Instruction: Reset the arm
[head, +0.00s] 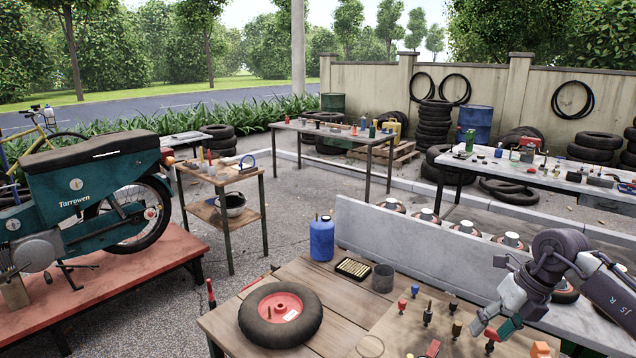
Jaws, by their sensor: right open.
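My right arm comes in from the right edge. Its dark gripper (490,326) is open and points down and left over the right part of the wooden workbench (240,325). Small fittings stand close around and below it, and a small green and red piece shows right by the fingers. I cannot tell whether the fingers touch any of them, but none is clearly held. My left gripper is not in view.
On the bench are a red-hubbed wheel (281,314), a blue bottle (322,238), a tray of brass pieces (354,268) and a grey cup (383,278). A grey panel (420,249) runs behind. A green moped (90,195) stands on a red platform at left.

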